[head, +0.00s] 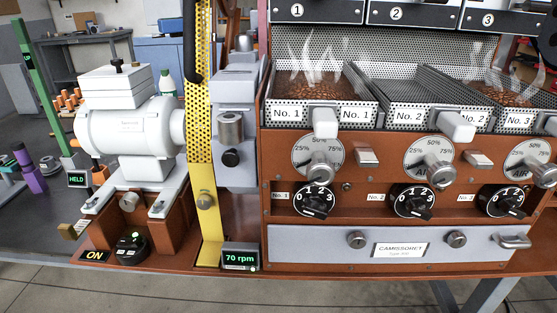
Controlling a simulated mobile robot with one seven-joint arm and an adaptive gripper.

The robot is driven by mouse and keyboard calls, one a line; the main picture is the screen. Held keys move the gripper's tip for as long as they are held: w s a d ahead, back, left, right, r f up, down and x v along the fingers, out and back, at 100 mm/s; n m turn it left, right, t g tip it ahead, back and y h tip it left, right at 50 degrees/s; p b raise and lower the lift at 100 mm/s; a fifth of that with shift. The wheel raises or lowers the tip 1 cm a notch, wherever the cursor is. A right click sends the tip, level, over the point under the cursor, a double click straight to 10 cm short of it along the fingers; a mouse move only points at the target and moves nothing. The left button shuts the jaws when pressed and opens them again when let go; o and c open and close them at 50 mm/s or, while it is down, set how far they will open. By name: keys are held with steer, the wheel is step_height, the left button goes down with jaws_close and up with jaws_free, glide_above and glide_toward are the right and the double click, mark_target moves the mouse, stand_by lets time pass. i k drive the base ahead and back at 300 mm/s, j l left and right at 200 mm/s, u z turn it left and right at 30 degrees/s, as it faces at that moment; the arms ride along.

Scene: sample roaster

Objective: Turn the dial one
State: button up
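Dial one is the black round knob (315,199) beside the "No. 1" label, at the left of the lower row on the copper-coloured roaster front. The white figures 0, 1, 2 and 3 show around its upper face. Its grip bar seems to slant toward the lower right; the exact setting is too small to read surely. Nothing covers the dial. My gripper is not in view.
Similar black dials two (412,200) and three (502,200) sit to the right. A metal air lever (320,168) projects just above dial one. A grey drawer (300,244) lies below. A yellow perforated guard (200,130) stands left.

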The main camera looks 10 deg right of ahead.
mark_target(320, 172)
steer(key=k+l+u, duration=0.2)
steer(key=k+l, duration=0.7)
steer(key=l, duration=0.1)
